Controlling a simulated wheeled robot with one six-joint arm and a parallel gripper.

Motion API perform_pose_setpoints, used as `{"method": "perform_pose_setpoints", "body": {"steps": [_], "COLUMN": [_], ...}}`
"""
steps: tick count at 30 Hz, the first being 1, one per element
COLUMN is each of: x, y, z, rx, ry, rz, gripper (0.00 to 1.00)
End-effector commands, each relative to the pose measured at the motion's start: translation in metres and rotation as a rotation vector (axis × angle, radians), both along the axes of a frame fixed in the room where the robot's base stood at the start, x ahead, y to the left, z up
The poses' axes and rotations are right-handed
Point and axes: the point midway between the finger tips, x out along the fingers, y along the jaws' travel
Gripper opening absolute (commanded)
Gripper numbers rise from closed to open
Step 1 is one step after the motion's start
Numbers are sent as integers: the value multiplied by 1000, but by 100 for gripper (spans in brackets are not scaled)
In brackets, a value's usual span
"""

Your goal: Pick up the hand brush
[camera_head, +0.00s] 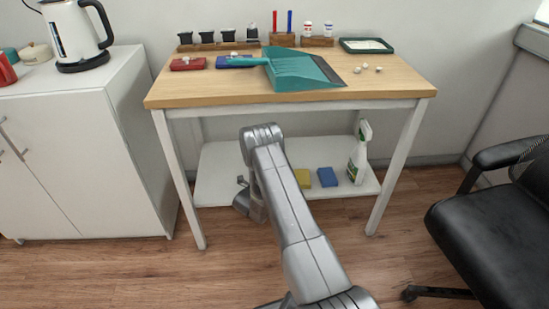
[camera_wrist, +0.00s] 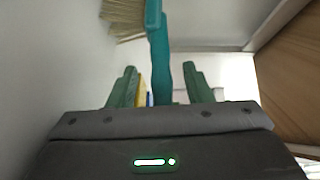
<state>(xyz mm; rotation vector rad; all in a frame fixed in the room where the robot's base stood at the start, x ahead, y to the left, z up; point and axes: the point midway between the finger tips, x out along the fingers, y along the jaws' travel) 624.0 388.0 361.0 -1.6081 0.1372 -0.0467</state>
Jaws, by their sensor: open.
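The hand brush (camera_wrist: 160,45) is teal with straw-coloured bristles (camera_wrist: 123,16) and shows in the wrist view, running up from between my fingers to the top edge. My gripper (camera_wrist: 160,76) is open, with one green finger on each side of the teal handle. There is a gap on both sides, and the handle's lower end is hidden behind the gripper body. In the head view I cannot make out the brush; my arm covers part of the lower shelf (camera_head: 216,165).
A teal dustpan (camera_head: 295,70) lies on the wooden tabletop (camera_head: 390,85). Table legs flank the shelf. A black chair (camera_head: 490,220) stands right, a white cabinet (camera_head: 80,150) left.

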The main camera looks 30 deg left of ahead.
Motion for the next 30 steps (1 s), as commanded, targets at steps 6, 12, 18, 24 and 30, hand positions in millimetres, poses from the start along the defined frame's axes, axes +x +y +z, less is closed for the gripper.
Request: {"method": "perform_pose_setpoints", "body": {"steps": [6, 12, 18, 24, 30], "x": [0, 0, 0, 1, 1], "y": [0, 0, 0, 1, 1], "z": [0, 0, 1, 15, 56], "rx": [0, 0, 1, 3, 3], "ry": [0, 0, -1, -2, -2], "rz": [1, 1, 1, 1, 1], "gripper": [40, 0, 0, 0, 0]}}
